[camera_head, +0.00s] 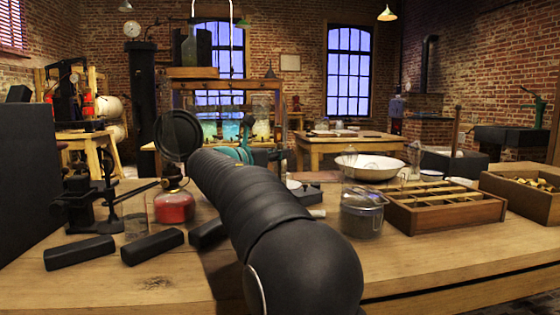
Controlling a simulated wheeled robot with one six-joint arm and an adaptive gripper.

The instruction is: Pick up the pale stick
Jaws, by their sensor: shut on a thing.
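My black arm reaches from the bottom middle over the table, and its links cover the middle of the scene. My gripper's fingers are hidden behind the arm, so I cannot see what is between them. A small pale end of something (318,213) shows on the table just right of the arm. It may be the pale stick, but it is too small and too covered to tell.
A red-based burner (174,203) and dark blocks (152,246) are left of my arm. A glass jar (362,212), a divided wooden tray (440,222), a white basin (370,167) and a wooden box (525,205) crowd the right. The front edge is mostly clear.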

